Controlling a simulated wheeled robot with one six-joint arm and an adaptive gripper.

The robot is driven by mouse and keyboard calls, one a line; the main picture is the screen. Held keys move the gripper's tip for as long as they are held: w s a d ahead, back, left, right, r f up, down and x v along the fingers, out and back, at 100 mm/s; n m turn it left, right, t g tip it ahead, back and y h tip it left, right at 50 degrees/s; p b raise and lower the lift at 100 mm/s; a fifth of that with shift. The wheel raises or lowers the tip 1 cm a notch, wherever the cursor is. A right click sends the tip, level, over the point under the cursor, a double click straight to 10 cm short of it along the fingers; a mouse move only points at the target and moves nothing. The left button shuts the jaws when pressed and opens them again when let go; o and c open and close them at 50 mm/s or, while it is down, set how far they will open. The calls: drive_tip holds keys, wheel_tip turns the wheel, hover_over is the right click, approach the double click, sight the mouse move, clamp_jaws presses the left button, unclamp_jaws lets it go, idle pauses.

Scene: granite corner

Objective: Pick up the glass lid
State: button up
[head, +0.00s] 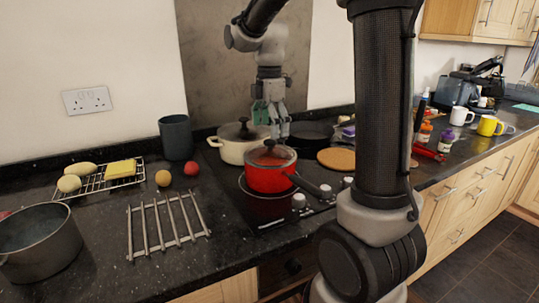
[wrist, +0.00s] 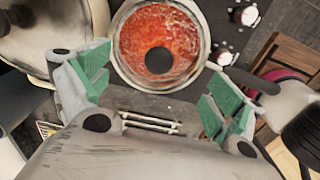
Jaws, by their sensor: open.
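The glass lid (head: 283,155) lies on the red saucepan (head: 268,180) on the hob. In the wrist view the lid (wrist: 133,45) is round and clear with a pale rim. A dark round knob sits at its middle, and orange-red contents show through the glass. My gripper (head: 271,122) is open and empty, pointing down just above the saucepan in the head view. In the wrist view its green-padded fingers (wrist: 155,85) are spread wide, with the lid beyond them toward the top. I see no contact with the lid.
A cream pot (head: 230,150) with a dark-knobbed lid stands close behind, left of the saucepan. A dark frying pan (head: 311,130) is at the back right. The saucepan's handle (head: 309,185) points right toward the hob knobs (head: 299,201). A metal rack (head: 165,228) lies left on the counter.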

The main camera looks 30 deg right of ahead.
sight(270, 141)
wheel_tip(270, 141, down, 5)
drive_tip(key=shift+w+d+f, duration=0.15)
drive_tip(key=shift+f, duration=0.05)
drive_tip(key=c, duration=1.6)
drive_tip(key=shift+s, duration=0.2)
drive_tip(key=c, duration=0.4)
drive_tip(key=shift+o, duration=0.2)
